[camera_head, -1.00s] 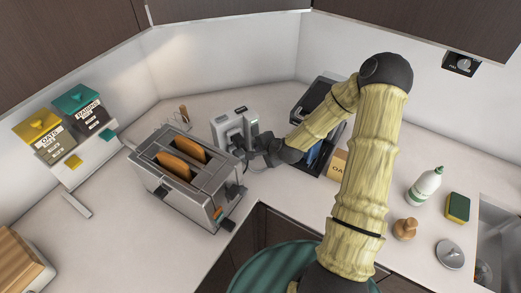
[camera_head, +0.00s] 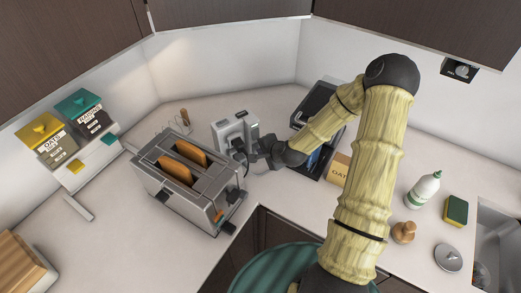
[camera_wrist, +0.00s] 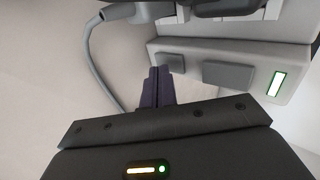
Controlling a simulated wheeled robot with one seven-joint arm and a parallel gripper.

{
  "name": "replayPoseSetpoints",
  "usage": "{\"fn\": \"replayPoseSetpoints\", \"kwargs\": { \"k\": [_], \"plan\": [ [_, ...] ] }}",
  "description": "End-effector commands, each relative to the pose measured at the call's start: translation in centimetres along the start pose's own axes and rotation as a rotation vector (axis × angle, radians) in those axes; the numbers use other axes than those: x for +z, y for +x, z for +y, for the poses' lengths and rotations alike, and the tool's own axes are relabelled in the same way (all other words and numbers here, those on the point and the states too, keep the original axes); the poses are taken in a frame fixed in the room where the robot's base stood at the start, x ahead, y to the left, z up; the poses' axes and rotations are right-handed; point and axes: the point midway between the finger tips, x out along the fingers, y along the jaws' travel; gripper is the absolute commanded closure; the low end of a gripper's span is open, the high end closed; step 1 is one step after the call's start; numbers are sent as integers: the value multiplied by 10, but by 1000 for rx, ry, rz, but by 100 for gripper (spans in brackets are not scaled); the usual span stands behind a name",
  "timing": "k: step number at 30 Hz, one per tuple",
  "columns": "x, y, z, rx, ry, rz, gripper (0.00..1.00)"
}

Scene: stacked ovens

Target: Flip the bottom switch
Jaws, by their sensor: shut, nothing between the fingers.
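A light grey box with sockets and grey rectangular switches (camera_head: 229,132) stands on the counter behind the toaster. In the wrist view its edge (camera_wrist: 195,47) carries two grey switch pads, a smaller one (camera_wrist: 172,62) at left and a larger one (camera_wrist: 228,74), plus a green lit strip (camera_wrist: 277,84) at right. A dark plug with a grey cable sits at the top of that view. My gripper (camera_head: 251,150) is in front of the box. In the wrist view its dark fingers (camera_wrist: 158,77) are together, empty, tips close to the smaller pad; whether they touch it I cannot tell.
A toaster (camera_head: 181,190) with two bread slices stands left of my gripper. A grey cable (camera_wrist: 88,55) loops left of the fingers.

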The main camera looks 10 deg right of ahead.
Motion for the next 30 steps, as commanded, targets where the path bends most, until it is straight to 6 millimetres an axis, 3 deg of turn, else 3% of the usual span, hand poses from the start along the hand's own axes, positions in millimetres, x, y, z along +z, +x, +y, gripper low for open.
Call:
{"fn": "replayPoseSetpoints", "kwargs": {
  "k": [4,21,30],
  "plan": [
    [1,-17,10,2,-4,-6,100],
    [1,-102,5,0,-7,-5,100],
    [2,-114,5,2,-6,-8,100]
  ]
}}
